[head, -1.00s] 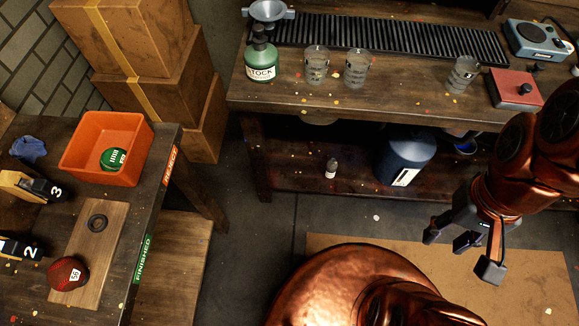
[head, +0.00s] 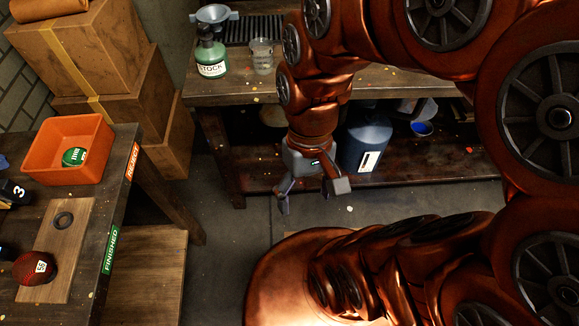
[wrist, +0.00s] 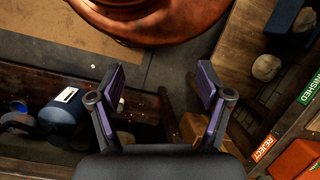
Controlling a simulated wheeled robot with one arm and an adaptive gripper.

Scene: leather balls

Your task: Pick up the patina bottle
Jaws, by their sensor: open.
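No label reading patina can be made out. A small grey bottle with a dark cap, seen earlier on the lower shelf, is now hidden behind my arm and gripper in the head view. A green bottle labelled STOCK (head: 210,56) stands on the bench top at the upper left. A large blue jug (head: 368,142) stands on the lower shelf, right of my gripper. My gripper (head: 312,196) points down, open and empty, in front of the lower shelf. The wrist view shows its two fingers (wrist: 161,83) spread with nothing between them; the blue jug (wrist: 62,112) is to their left.
The bench (head: 232,91) overhangs its lower shelf (head: 262,182). A glass (head: 262,58) stands beside the STOCK bottle. Stacked boxes (head: 105,100) stand behind.

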